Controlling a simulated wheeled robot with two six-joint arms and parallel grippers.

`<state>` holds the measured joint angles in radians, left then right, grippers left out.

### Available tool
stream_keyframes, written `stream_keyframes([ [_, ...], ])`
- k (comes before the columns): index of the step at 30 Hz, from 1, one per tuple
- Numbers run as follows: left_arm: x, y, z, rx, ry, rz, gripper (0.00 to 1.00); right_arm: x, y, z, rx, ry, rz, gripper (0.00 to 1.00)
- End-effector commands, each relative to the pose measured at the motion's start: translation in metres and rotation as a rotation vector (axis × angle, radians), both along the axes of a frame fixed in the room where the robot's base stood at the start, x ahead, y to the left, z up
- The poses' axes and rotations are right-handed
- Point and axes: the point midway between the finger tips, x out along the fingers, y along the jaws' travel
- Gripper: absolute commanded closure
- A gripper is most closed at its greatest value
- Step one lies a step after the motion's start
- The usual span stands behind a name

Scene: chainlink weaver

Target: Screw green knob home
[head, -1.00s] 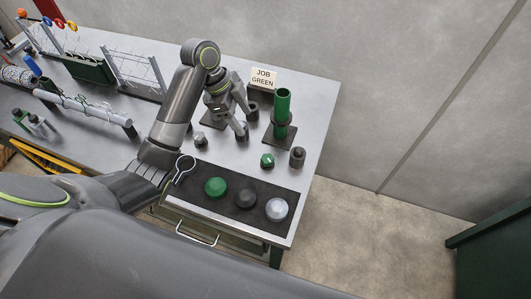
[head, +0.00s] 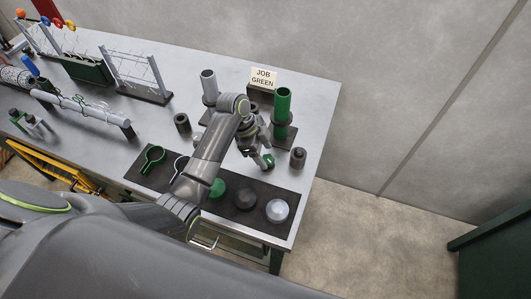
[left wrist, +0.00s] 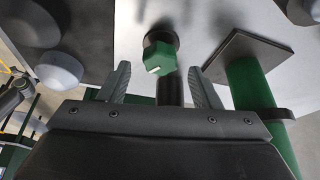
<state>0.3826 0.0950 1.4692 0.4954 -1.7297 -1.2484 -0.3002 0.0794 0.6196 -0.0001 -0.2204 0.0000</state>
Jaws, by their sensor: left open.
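The green knob (head: 267,160) is small and faceted and sits low on the bench in front of the green tube (head: 283,104). In the left wrist view the knob (left wrist: 160,56) carries a white mark and is in line with the gap between my fingers. My left gripper (head: 256,147) is open and empty, pointing down close to the knob. In the left wrist view its two fingers (left wrist: 160,85) stand on either side of the gap, and I cannot tell whether either touches the knob. My right gripper does not show.
A dark knob (head: 298,158) stands to the right of the green one. In front lie a green dome (head: 217,188), a black dome (head: 245,198) and a pale dome (head: 277,210). A grey tube (head: 209,87) and a "JOB GREEN" sign (head: 263,79) stand behind.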

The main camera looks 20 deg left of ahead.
Motion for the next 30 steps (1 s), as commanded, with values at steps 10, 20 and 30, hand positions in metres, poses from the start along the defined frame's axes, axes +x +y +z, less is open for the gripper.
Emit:
stream_keyframes([
  [10,0.0,-0.006,-0.015,0.001,0.0,-0.001,0.43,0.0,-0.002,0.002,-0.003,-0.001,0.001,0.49],
  [20,0.001,-0.006,-0.015,0.0,0.0,-0.001,0.67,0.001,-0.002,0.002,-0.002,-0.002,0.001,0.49],
  [30,0.002,-0.006,-0.014,0.001,0.0,-0.052,0.87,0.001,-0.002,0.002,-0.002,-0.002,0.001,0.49],
])
